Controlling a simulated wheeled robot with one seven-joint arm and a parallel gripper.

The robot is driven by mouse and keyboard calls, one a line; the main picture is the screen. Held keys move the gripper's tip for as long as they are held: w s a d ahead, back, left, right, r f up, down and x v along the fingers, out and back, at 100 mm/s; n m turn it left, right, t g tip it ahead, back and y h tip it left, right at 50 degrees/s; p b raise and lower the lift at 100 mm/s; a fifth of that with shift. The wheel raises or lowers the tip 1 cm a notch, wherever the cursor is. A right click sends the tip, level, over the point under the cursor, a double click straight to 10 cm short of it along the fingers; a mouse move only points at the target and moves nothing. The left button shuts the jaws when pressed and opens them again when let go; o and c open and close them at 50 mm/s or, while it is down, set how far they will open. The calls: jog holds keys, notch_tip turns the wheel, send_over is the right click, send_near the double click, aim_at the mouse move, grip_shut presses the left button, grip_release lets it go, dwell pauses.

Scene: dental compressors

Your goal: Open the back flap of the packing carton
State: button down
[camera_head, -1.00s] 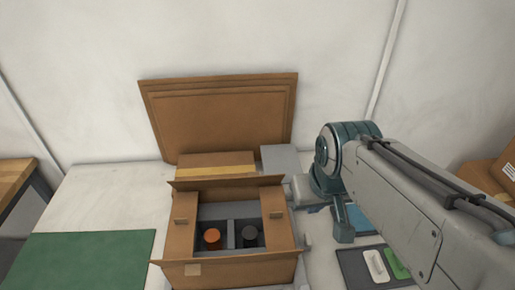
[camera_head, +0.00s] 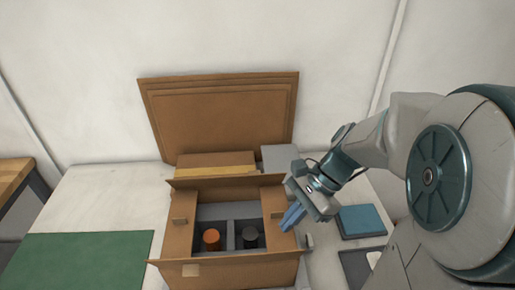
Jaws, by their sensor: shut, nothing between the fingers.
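The brown packing carton (camera_head: 245,273) stands open-topped on the bench. Its back flap (camera_head: 225,182) shows as a narrow strip along the far edge, standing roughly upright. The left side flap (camera_head: 179,234) and right side flap (camera_head: 273,203) cover the sides of the opening. The front flap (camera_head: 215,270) shows along the near edge. Inside, an orange-topped item (camera_head: 211,237) and a dark round item (camera_head: 250,236) sit in grey compartments. My gripper (camera_head: 287,226) is shut and empty, its blue fingers pointing down over the carton's right side. Whether it touches the right flap cannot be told.
Flat brown cardboard sheets (camera_head: 220,115) lean on the wall behind. A box with a yellow strip (camera_head: 215,172) stands just behind the carton. A green mat (camera_head: 80,260) lies at left. A blue pad (camera_head: 361,220) lies at right. The bench is clear at back left.

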jog(key=w+f+m+y, duration=0.1)
jog(key=w+m+y, duration=0.1)
jog(key=m, duration=0.1)
jog(key=w+f+m+y+b, duration=0.1)
jog(key=w+m+y, duration=0.1)
jog(key=m, duration=0.1)
jog(key=w+f+m+y, duration=0.1)
jog(key=w+m+y, duration=0.1)
jog(key=m, duration=0.2)
jog(key=shift+w+t+y+b, duration=0.25)
jog(key=shift+t+y+b, duration=0.05)
jog(key=shift+b, duration=0.05)
jog(key=w+d+f+m+t+y+b, duration=0.1)
jog(key=w+d+f+m+t+y, duration=0.2)
jog(key=w+d+m+t+y, duration=0.35)
jog(key=m+h+p, duration=0.1)
jog(key=m, duration=0.3)
send_near(247, 178)
jog(key=shift+g, duration=0.35)
jog(key=x, duration=0.5)
jog(key=shift+w+f, duration=0.1)
jog(key=shift+w, duration=0.2)
